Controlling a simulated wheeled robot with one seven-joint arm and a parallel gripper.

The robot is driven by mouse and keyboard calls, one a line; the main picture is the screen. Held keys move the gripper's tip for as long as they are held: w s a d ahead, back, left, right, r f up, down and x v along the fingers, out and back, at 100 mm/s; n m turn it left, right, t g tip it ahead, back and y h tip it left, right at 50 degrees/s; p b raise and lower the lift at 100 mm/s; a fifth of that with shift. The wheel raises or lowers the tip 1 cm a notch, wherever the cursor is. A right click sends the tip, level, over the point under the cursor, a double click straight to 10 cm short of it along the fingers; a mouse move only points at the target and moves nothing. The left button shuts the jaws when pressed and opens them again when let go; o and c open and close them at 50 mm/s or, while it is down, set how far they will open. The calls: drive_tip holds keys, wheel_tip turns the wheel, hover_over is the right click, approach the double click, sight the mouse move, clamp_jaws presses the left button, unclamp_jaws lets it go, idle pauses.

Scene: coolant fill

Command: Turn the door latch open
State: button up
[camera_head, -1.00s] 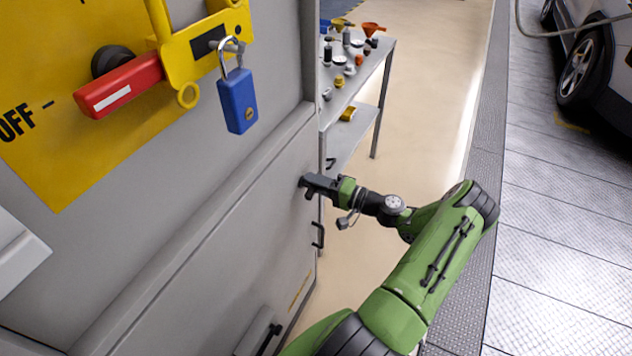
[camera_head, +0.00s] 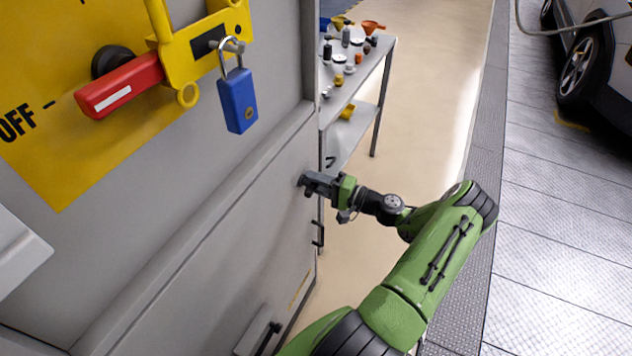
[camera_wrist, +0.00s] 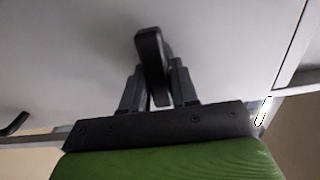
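The door latch is a black, slightly tilted handle (camera_wrist: 152,62) on the grey cabinet door (camera_head: 225,245). In the wrist view it stands between the two dark fingers of my gripper (camera_wrist: 157,85), which close in on both its sides. In the head view my gripper (camera_head: 308,184) is at the door's right part, near its edge, and hides most of the latch. The door lies flush in the cabinet front.
Above the door, a red switch handle (camera_head: 118,88) on a yellow plate carries a blue padlock (camera_head: 238,100). A metal shelf table (camera_head: 375,75) with small items stands behind the cabinet. Open floor (camera_head: 430,100) lies to the right, with a car (camera_head: 600,65) beyond.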

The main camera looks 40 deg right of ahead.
drive_tip(key=o, duration=0.3)
drive_tip(key=shift+o, duration=0.2)
drive_tip(key=shift+s, duration=0.1)
drive_tip(key=v, duration=1.5)
drive_tip(key=shift+s, duration=0.3)
drive_tip(key=shift+d, duration=0.1)
